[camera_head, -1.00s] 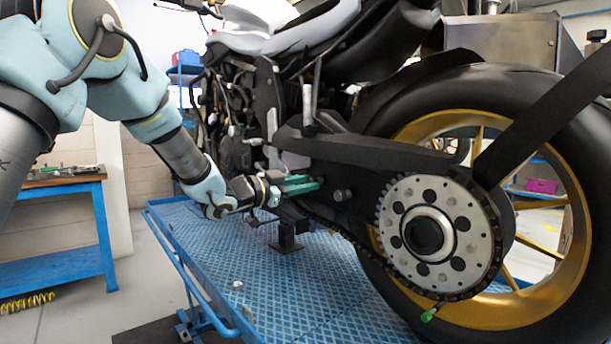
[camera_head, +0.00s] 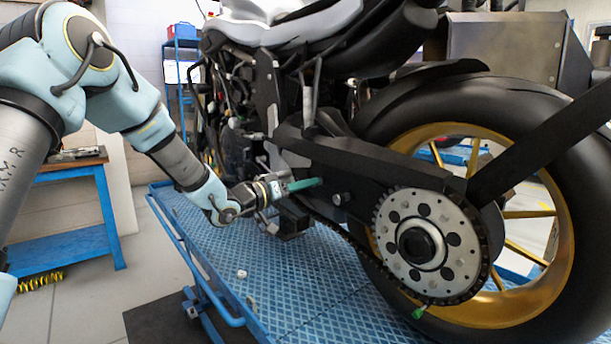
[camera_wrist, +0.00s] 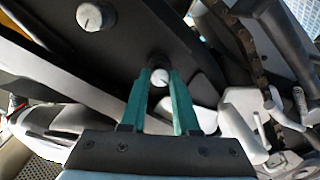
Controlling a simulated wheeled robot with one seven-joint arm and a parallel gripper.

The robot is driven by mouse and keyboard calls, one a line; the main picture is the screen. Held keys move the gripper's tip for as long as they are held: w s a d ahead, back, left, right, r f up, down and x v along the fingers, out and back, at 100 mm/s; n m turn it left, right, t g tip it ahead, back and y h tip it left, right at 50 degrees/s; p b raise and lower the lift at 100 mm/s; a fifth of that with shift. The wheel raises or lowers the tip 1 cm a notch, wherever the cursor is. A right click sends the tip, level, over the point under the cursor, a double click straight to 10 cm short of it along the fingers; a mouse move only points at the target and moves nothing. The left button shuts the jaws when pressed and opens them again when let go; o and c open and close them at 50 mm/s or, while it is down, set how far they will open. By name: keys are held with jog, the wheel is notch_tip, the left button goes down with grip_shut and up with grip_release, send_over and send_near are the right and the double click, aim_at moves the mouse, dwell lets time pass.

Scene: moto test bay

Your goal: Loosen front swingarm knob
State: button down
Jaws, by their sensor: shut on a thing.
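The motorcycle's black swingarm (camera_head: 385,168) runs across the middle of the head view and fills the upper left of the wrist view (camera_wrist: 110,60). The front swingarm knob (camera_wrist: 160,77) is small, round and light-topped. It sits between the teal fingertips of my gripper (camera_wrist: 160,80), which is shut on it. In the head view my gripper (camera_head: 305,184) points right into the swingarm side, and its fingers hide the front knob. A second knob (camera_wrist: 90,16) is free on the swingarm, and it also shows in the head view (camera_head: 341,199), right of the fingertips.
The rear wheel's sprocket (camera_head: 425,243) and black tyre (camera_head: 530,95) are to the right. The bike is on a blue lift platform (camera_head: 300,290). A blue workbench (camera_head: 65,248) stands at the left. A small pale part (camera_head: 241,273) lies on the platform.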

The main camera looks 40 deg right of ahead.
jog(key=shift+n+p, duration=2.05)
jog(key=shift+n, duration=0.95)
jog(key=shift+f, duration=0.1)
jog(key=c, duration=0.7)
grip_release()
jog(key=shift+o, duration=0.2)
jog(key=shift+a, duration=0.1)
jog(key=a+b, duration=0.3)
jog(key=a, duration=0.7)
jog(key=shift+w+a, duration=0.25)
jog(key=shift+a, duration=0.1)
